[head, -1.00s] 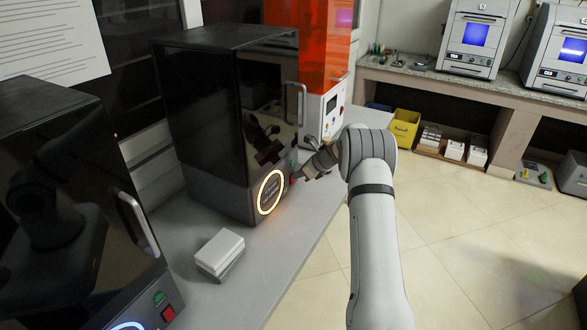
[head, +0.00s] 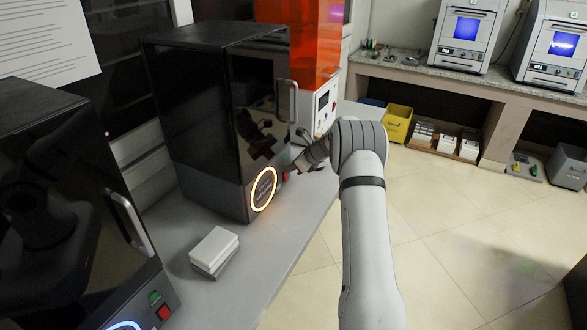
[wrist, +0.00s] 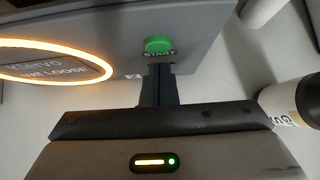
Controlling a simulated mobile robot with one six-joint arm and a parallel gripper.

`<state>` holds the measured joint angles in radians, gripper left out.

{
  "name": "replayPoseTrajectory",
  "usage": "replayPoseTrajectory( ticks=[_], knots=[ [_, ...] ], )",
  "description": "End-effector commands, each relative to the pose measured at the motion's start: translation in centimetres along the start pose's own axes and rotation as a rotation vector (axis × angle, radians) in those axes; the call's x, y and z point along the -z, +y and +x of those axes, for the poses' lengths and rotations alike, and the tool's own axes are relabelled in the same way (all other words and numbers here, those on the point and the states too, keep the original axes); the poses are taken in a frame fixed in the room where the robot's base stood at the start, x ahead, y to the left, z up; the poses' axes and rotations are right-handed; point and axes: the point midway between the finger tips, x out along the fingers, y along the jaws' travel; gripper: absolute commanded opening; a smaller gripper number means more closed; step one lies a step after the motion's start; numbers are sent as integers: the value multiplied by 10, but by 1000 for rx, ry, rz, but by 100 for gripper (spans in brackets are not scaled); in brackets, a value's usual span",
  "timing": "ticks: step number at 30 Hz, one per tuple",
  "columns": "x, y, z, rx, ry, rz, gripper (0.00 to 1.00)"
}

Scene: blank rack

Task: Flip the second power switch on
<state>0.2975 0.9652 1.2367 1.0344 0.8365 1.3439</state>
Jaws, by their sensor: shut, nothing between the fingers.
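The second machine is a black cabinet (head: 215,120) with a glowing orange ring (head: 264,189) low on its front. Its red power switch (head: 285,177) sits right of the ring, below a small green button. In the wrist view the green START button (wrist: 158,44) is just beyond my fingertips, and the ring (wrist: 105,62) glows at left. The red switch does not show there; my fingers may hide it. My gripper (wrist: 158,72) is shut and empty, close to the panel; touching or apart I cannot tell. In the head view it (head: 297,164) is beside the switch.
A nearer black machine (head: 70,180) at left has its own red switch (head: 164,313) and a blue ring. White boxes (head: 214,248) lie on the grey counter (head: 240,270). An orange-windowed machine (head: 315,60) stands behind. A bottle (wrist: 285,98) is right of my gripper.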

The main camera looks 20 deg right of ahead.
Motion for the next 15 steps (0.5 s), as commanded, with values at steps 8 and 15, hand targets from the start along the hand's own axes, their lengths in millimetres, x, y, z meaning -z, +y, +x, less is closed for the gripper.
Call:
replayPoseTrajectory(
  ticks=[8, 15],
  knots=[
    [14, -4, -29, -1, -1, -1, 0],
    [4, -5, -84, 1, -2, -4, 0]
  ],
)
